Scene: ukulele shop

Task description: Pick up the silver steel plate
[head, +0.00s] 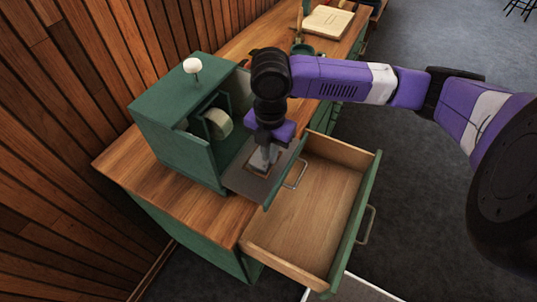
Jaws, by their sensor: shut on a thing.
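My gripper (262,162) points down at the open right side of a green box, over a dark grey surface edged by a green panel with a handle. It is shut on a pale silver-grey piece (264,156), which looks like the silver steel plate. The fingers cover much of it, so its full outline is hidden. A small brown patch (259,171) shows under the fingertips. I cannot tell whether the held piece touches the surface below.
The green box (170,122) with a white knob (192,66) stands on the wooden bench (135,172). A pale round roll (219,123) sits inside it. An empty drawer (310,205) is pulled out at the right.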

